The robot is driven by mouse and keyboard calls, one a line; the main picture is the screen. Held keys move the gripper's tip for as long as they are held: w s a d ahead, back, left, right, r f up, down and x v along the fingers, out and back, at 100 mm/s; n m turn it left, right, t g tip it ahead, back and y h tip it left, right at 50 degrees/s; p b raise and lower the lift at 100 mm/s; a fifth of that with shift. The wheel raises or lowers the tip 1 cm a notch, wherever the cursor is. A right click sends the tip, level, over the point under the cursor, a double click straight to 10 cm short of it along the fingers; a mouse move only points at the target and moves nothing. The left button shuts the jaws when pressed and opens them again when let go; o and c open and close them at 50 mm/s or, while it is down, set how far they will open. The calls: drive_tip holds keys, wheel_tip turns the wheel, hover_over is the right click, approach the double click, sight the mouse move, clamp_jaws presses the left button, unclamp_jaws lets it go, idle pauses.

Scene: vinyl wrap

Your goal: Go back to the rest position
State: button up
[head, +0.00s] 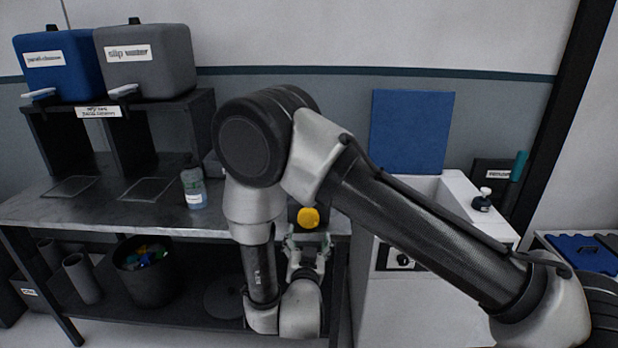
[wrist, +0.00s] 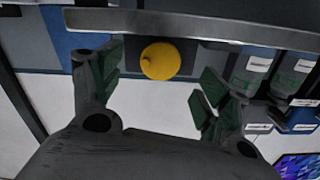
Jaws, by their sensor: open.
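My gripper (head: 308,240) is in front of the bench's right end in the head view, below a round yellow thing. In the wrist view my gripper (wrist: 160,88) has its two green-padded fingers spread wide apart. The yellow round thing (wrist: 160,61) shows between and beyond the fingertips, and nothing is seen held. It also shows in the head view (head: 308,217), near the bench's front edge. My arm is folded across the middle of the head view and hides part of the bench.
A metal-topped bench (head: 130,211) carries a spray bottle (head: 194,187) and a rack with a blue tank (head: 60,62) and a grey tank (head: 146,60). A dark bin (head: 145,275) is on the lower shelf. A white unit (head: 365,290) with a blue panel (head: 411,131) stands right.

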drive_tip(key=s+a+f+n+g+y, duration=0.1)
drive_tip(key=s+a+f+n+g, duration=0.1)
drive_tip(key=s+f+g, duration=0.4)
drive_tip(key=s+a+f+n+g+y, duration=0.15)
drive_tip(key=f+g, duration=0.25)
drive_tip(key=f, duration=0.4)
drive_tip(key=s+d+r+n+g, duration=0.2)
drive_tip(key=s+r+g, duration=0.1)
drive_tip(key=r, duration=0.2)
drive_tip(key=s+d+r+n+g, duration=0.1)
drive_tip(key=s+d+r+g, duration=0.15)
drive_tip(key=r, duration=0.25)
drive_tip(key=s+d+r+m, duration=0.1)
drive_tip(key=s+d+r, duration=0.2)
drive_tip(key=d+r, duration=0.8)
drive_tip(key=s+d+r+m+t+h, duration=0.1)
drive_tip(key=s+d+r, duration=0.3)
drive_tip(key=d+r, duration=0.6)
drive_tip(key=s+d+r+m+t+h, duration=0.1)
drive_tip(key=s+d+r, duration=0.2)
drive_tip(key=d+r, duration=0.8)
drive_tip(key=d, duration=0.4)
drive_tip(key=shift+s+r, duration=0.15)
drive_tip(key=shift+r, duration=0.15)
drive_tip(key=shift+o, duration=0.2)
drive_tip(key=shift+m, duration=0.25)
